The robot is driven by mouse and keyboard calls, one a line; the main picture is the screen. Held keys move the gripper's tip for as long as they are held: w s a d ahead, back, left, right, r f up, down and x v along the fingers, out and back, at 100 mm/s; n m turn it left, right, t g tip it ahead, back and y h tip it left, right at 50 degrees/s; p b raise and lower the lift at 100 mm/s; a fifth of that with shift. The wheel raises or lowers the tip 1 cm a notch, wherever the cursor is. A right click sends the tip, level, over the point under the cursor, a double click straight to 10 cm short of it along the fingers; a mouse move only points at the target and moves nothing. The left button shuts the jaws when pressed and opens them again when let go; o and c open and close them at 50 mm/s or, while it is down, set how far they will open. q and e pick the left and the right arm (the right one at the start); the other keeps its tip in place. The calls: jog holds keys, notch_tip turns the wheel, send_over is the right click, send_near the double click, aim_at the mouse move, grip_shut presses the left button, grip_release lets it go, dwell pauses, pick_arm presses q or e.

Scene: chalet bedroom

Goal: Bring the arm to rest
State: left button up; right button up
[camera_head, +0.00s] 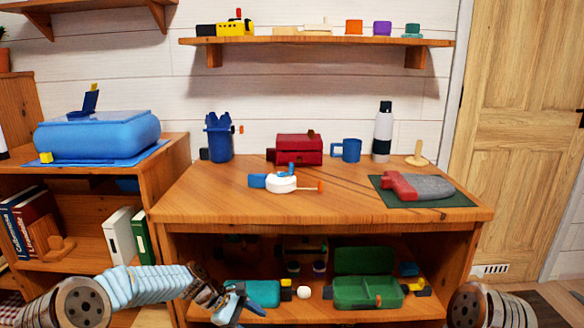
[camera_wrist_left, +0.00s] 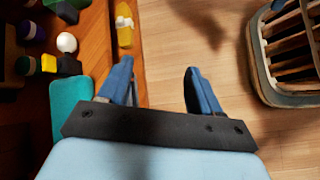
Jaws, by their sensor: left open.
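My left arm comes in from the lower left in the head view, with its gripper (camera_head: 236,304) in front of the lower shelf of the wooden table. In the left wrist view the left gripper (camera_wrist_left: 160,88) is open, its two blue fingers apart with only bare floor between them. The fingers hold nothing. A rounded part of my right arm shows at the lower right of the head view, but its gripper is out of the picture.
The wooden table (camera_head: 220,203) carries a red box (camera_head: 298,149), a blue mug (camera_head: 347,150) and a bottle (camera_head: 383,132). A teal case (camera_head: 262,293) and a green box (camera_head: 362,292) sit on its lower shelf. A slatted basket (camera_wrist_left: 290,50) stands on the floor, right.

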pick_arm(q)
jog(key=s+f+m+y, duration=0.3)
jog(key=s+f+m, duration=0.3)
jog(key=s+f, duration=1.05)
jog(key=s+f+m+y, duration=0.1)
jog(key=s+f+m, duration=0.2)
jog(key=s, duration=1)
jog(key=m, duration=0.3)
jog(key=shift+s+a+f+y, duration=0.15)
jog(key=shift+y, duration=0.15)
